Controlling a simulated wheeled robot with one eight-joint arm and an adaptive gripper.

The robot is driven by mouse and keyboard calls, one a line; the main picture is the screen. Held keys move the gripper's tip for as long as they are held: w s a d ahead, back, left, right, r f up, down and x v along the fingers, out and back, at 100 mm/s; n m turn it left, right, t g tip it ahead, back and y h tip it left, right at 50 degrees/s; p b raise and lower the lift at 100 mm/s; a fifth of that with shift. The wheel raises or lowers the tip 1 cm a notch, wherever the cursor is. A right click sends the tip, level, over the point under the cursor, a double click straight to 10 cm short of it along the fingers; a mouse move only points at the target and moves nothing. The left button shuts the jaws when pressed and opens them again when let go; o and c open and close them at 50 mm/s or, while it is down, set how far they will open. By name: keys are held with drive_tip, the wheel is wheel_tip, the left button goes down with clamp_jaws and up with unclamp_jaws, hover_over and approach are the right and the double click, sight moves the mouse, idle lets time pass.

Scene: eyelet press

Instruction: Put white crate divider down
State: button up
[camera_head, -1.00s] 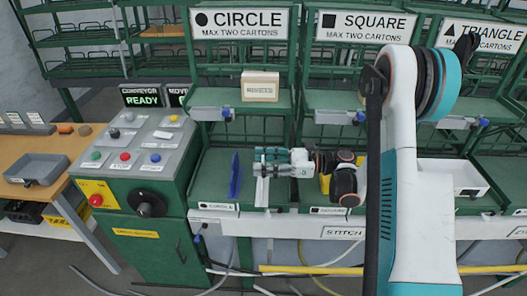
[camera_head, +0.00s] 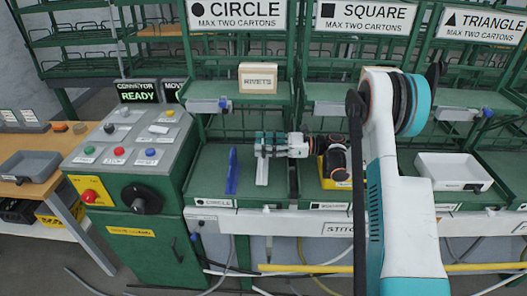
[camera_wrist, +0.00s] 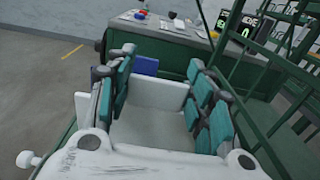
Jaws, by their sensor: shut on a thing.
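The white crate divider (camera_head: 262,173) is a thin upright panel over the green circle bay of the lower shelf. My gripper (camera_head: 268,146) is shut on its upper part, coming from the right. In the wrist view the white divider (camera_wrist: 160,93) stands between the teal finger pads of my gripper (camera_wrist: 162,100). A blue divider (camera_head: 232,170) stands upright just left of it, apart from it; it also shows beyond the white panel in the wrist view (camera_wrist: 145,66). Whether the white divider's lower edge touches the shelf I cannot tell.
A green control console (camera_head: 130,150) stands left of the bay. A yellow bin (camera_head: 326,174) is in the square bay, partly behind my arm. A white tray (camera_head: 453,172) lies farther right. A rivets box (camera_head: 258,78) sits on the shelf above.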

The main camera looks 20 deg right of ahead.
wheel_tip(320, 180, down, 2)
drive_tip(key=shift+b, duration=0.3)
drive_tip(key=shift+w+f, duration=0.15)
drive_tip(key=shift+w, duration=0.05)
drive_tip(key=o, duration=1.2)
drive_tip(key=shift+o, duration=0.2)
